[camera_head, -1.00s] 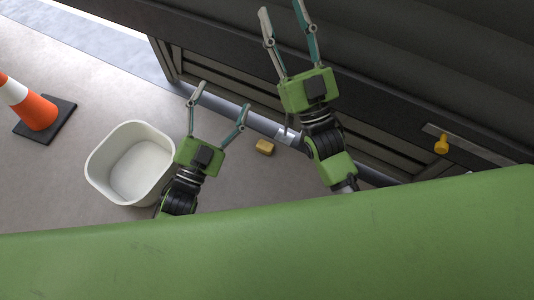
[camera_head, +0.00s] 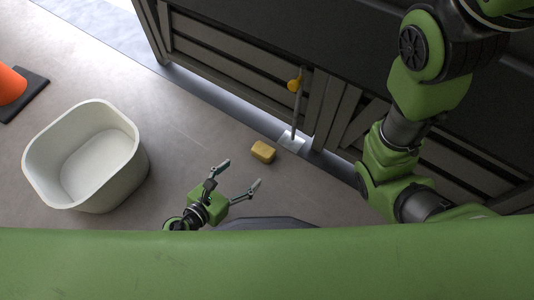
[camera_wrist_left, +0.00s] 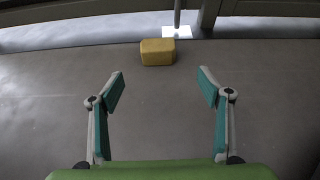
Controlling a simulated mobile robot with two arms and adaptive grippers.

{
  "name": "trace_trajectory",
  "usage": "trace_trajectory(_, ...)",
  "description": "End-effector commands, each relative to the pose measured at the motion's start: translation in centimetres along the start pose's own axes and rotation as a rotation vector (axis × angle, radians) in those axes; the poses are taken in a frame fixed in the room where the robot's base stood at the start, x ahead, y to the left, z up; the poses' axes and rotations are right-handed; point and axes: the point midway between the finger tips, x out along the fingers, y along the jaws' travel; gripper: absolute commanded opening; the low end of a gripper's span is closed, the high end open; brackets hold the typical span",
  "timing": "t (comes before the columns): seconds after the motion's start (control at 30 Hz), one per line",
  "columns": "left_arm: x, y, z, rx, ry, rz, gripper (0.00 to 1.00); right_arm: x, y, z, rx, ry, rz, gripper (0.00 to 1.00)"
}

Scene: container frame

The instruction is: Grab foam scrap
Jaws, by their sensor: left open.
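The foam scrap is a small yellow block (camera_head: 263,151) lying on the grey floor near the foot of the dark container. It also shows in the left wrist view (camera_wrist_left: 158,52), at the top middle. My left gripper (camera_head: 240,174) is open and empty, low down and on the near side of the block. In the left wrist view the block lies beyond the two spread fingertips (camera_wrist_left: 160,78), roughly centred between them, not touched. Of my right arm only links show at the right; its gripper is out of the picture.
A white bin (camera_head: 122,175) stands on the floor at the left, seen empty. An orange cone (camera_head: 10,85) is at the left edge. The container wall (camera_head: 235,65) with a yellow-handled rod (camera_head: 297,100) and a pale plate (camera_head: 291,141) lies just behind the block.

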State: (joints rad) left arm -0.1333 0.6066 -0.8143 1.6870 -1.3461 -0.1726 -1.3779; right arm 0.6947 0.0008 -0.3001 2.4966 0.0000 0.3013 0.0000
Motion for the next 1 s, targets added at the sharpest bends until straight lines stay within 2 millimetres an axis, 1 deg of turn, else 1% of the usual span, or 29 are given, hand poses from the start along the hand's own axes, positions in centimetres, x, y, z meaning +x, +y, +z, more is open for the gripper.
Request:
trace_trajectory(0.07,0.8,0.2,-0.2,0.024,-0.002,0.004,0.71,-0.1,-0.1,-0.5,0.000,0.011,-0.001,0.40)
trace_trajectory(0.17,2.6,0.2,-0.1,0.027,-0.003,0.004,0.71,-0.2,-0.1,-0.6,0.000,0.010,-0.001,0.40)
trace_trajectory(0.3,5.5,0.2,-0.1,0.023,-0.003,0.003,0.71,-0.8,-0.2,-0.7,0.000,0.009,-0.001,0.40)
trace_trajectory(0.4,7.2,0.2,-0.2,0.021,-0.002,0.003,0.71,-1.2,-0.3,-0.8,0.000,0.009,-0.001,0.40)
trace_trajectory(0.5,8.1,0.2,-0.1,0.022,0.000,0.003,0.71,-1.4,-0.3,-0.8,0.000,0.008,-0.001,0.40)
trace_trajectory(0.67,9.0,0.2,0.1,0.021,-0.002,0.003,0.71,-1.6,-0.4,-0.9,0.000,0.008,-0.001,0.40)
trace_trajectory(0.87,11.7,0.5,0.6,0.022,-0.002,0.002,0.71,-2.5,-0.6,-1.2,0.000,0.009,-0.001,0.40)
trace_trajectory(1.0,13.3,0.4,0.5,0.019,-0.001,0.002,0.71,-3.3,-0.7,-1.5,0.000,0.009,-0.002,0.40)
